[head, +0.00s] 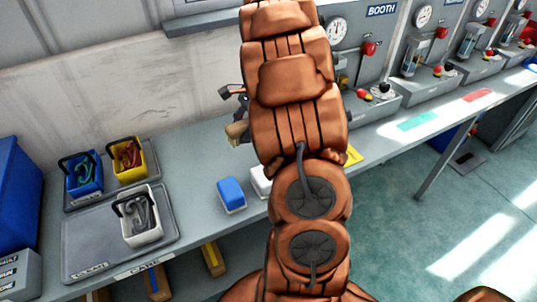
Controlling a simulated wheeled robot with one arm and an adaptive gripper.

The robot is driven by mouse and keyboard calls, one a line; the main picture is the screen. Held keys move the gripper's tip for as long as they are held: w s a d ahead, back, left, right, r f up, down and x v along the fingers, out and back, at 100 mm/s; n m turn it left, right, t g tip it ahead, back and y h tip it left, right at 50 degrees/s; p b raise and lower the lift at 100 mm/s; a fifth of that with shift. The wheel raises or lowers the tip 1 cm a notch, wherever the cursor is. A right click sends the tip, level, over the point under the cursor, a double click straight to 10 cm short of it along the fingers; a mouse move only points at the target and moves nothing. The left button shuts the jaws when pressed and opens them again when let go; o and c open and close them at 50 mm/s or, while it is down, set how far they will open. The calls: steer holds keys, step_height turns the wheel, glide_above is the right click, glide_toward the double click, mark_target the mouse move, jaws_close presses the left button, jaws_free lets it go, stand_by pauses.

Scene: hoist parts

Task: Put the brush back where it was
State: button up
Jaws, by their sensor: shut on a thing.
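My gripper (238,112) shows only in part at the left edge of my arm, above the bench and in front of the pale wall. It is shut on a tan thing that looks like the brush (236,130). Most of the gripper and part of the brush are hidden behind my arm, so I cannot tell how the brush is gripped. The brush appears to be above the bench top, but its height is unclear. Below it on the bench (195,180) lie a blue block (231,194) and a white block (261,181), partly covered by my arm.
At left, grey trays (90,250) hold a blue bin (84,177), a yellow bin (129,160) and a white bin (139,217) with parts inside. Gauge stations (375,60) line the back right. Green (419,121) and red (477,96) patches mark the bench. A yellow patch (353,156) shows beside my arm.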

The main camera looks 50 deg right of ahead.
steer(key=s+d+m+b, duration=0.2)
steer(key=d, duration=0.7)
steer(key=shift+a+f+p, duration=0.1)
steer(key=shift+f+p, duration=0.65)
steer(key=shift+f, duration=3.85)
steer(key=shift+f, duration=0.1)
steer(key=o, duration=1.1)
steer(key=b+v, duration=0.2)
steer(key=v, duration=1)
steer(key=shift+r+n, duration=0.2)
steer(key=shift+n, duration=0.1)
